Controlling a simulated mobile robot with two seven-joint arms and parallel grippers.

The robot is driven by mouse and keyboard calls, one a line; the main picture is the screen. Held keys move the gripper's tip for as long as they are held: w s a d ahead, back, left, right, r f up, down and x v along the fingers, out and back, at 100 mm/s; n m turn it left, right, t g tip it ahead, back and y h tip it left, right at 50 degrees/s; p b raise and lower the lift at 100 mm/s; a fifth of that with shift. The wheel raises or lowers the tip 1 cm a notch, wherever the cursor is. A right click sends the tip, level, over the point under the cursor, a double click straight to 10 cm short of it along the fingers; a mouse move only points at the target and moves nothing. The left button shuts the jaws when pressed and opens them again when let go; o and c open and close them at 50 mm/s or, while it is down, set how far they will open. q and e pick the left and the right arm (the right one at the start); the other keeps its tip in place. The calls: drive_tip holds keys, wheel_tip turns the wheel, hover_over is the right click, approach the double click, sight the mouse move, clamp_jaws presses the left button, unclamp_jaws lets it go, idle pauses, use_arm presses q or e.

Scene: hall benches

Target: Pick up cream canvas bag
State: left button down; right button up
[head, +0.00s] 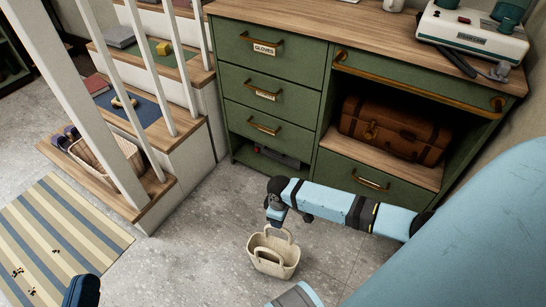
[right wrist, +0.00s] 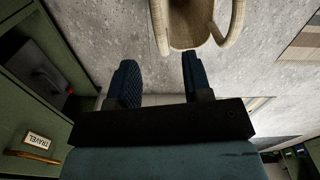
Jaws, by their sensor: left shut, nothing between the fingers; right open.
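The cream canvas bag (head: 273,264) stands upright on the grey floor in front of the green cabinet, its handles raised. My right gripper (head: 277,214) is just above the bag, at the handles in the head view. In the right wrist view the right gripper (right wrist: 158,72) is open with nothing between its fingers. The bag (right wrist: 184,38) shows there just beyond the fingertips, partly cut off by the top edge. Whether a finger touches a handle I cannot tell. My left gripper (head: 82,291) is shut and empty at the bottom left, far from the bag.
The green cabinet (head: 270,107) with drawers stands behind the bag, a brown suitcase (head: 394,129) in its open shelf. Steps with white balusters (head: 110,110) and a wicker basket (head: 107,158) are at the left. A striped rug (head: 62,232) lies left of the clear floor.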

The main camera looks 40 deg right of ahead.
drive_tip(key=b, duration=0.2)
hover_over(278, 239)
wheel_tip(278, 239, down, 5)
drive_tip(key=shift+r, duration=0.1)
wheel_tip(278, 239, down, 2)
drive_tip(key=shift+f+b, duration=0.1)
drive_tip(key=shift+b, duration=0.7)
wheel_tip(278, 239, down, 2)
drive_tip(key=shift+f+b, duration=0.15)
drive_tip(key=shift+b, duration=0.7)
drive_tip(key=shift+f, duration=0.15)
use_arm(q)
drive_tip(key=f, duration=0.1)
drive_tip(key=w+f+m, duration=0.1)
drive_tip(key=f, duration=0.1)
drive_tip(key=f+m+g, duration=0.1)
drive_tip(key=shift+w+a+f, duration=0.2)
drive_tip(key=shift+w+a, duration=0.05)
drive_tip(key=shift+a, duration=0.05)
use_arm(e)
clamp_jaws()
